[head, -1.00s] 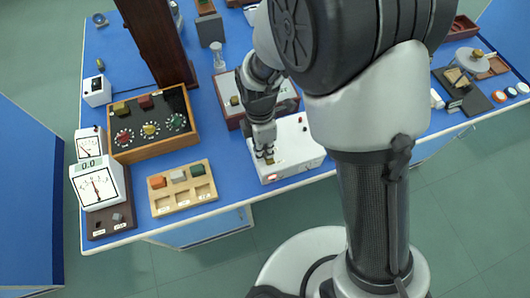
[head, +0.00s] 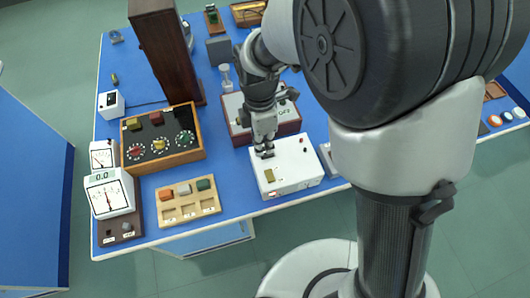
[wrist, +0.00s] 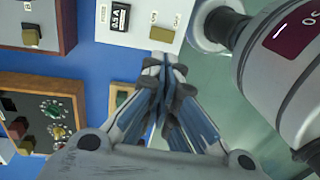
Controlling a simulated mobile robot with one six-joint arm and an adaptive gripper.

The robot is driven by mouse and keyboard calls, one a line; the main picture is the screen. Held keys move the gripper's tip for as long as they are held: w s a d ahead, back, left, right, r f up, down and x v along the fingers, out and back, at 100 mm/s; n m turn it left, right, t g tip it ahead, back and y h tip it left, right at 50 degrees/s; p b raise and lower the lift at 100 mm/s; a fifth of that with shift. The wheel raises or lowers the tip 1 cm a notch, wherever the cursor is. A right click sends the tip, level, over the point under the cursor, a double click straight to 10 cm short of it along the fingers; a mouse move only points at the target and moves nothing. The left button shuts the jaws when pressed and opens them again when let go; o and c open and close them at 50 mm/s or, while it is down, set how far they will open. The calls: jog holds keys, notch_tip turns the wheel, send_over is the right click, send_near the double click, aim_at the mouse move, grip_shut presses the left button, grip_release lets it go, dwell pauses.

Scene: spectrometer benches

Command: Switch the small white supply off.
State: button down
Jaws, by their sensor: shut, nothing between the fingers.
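The small white supply (head: 297,172) sits near the front edge of the bench in the head view, with an olive rocker switch (head: 269,175) on its top near the left side. My gripper (head: 265,153) is shut and empty, above the supply's back left part, behind the switch. The wrist view shows part of the supply (wrist: 138,22) at the top, with its olive switch (wrist: 162,34) beside the shut fingertips (wrist: 164,62); I cannot tell whether they touch it. A dark fuse block labelled 0.5 A sits beside the switch. The rocker's tilt is unclear.
A red-brown box with a pale panel (head: 240,126) stands just behind the supply. A wooden tray with coloured blocks (head: 172,213) and a wooden knob box (head: 192,151) are to the left, near meters (head: 112,194). Bare blue bench lies between tray and supply.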

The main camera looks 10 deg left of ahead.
aim_at(267, 179)
jog(key=shift+w+r, duration=0.15)
jog(key=shift+r, duration=0.85)
jog(key=p, duration=0.3)
jog(key=s+p, duration=0.1)
jog(key=p, duration=0.3)
jog(key=shift+d+r, duration=0.25)
jog(key=shift+r, duration=0.05)
jog(key=shift+f, duration=0.15)
jog(key=f+b, duration=0.1)
jog(key=f, duration=0.3)
jog(key=s+f+b, duration=0.1)
jog(key=f, duration=0.4)
jog(key=d+f+b, duration=0.1)
jog(key=f, duration=0.3)
jog(key=shift+s+f, duration=0.35)
jog(key=shift+f, duration=0.1)
